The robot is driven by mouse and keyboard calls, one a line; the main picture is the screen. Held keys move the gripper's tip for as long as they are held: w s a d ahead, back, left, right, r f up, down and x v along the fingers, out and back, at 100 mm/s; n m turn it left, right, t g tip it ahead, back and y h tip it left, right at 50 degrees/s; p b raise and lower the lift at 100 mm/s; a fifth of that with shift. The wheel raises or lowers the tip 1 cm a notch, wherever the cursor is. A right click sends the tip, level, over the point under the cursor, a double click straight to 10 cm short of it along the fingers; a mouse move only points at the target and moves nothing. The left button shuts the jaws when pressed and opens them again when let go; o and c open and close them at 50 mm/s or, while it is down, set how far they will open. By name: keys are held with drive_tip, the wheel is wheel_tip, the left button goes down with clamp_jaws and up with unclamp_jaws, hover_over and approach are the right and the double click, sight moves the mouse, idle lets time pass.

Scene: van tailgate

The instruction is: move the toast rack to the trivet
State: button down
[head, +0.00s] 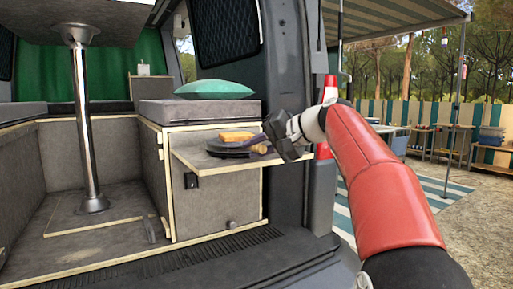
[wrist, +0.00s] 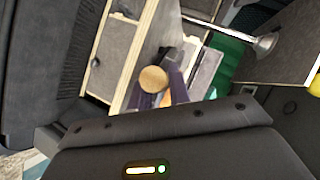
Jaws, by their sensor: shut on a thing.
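My gripper (head: 274,136) is at the right end of the fold-out shelf, shut on a purple-grey thing (head: 258,140) that I take for the toast rack. In the wrist view the purple parts (wrist: 180,86) show just beyond my dark gripper body, which hides their lower ends. A dark, flat, rounded thing (head: 229,153), perhaps the trivet, lies on the shelf below and left of my gripper. A yellow-orange piece (head: 236,137) shows above it. A round tan face (wrist: 152,79) shows beside the purple parts. I cannot tell whether the rack touches the shelf.
The grey shelf (head: 195,160) has bare room at its left end. A grey cabinet with a cushion top and a teal pillow (head: 214,89) stands behind it. A steel table post (head: 82,130) stands left. The van's door pillar (head: 284,70) rises close behind my gripper.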

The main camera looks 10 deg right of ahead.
drive_tip(key=c, duration=1.2)
unclamp_jaws()
drive_tip(key=shift+c, duration=0.2)
drive_tip(key=v, duration=0.8)
drive_tip(key=shift+w, duration=0.1)
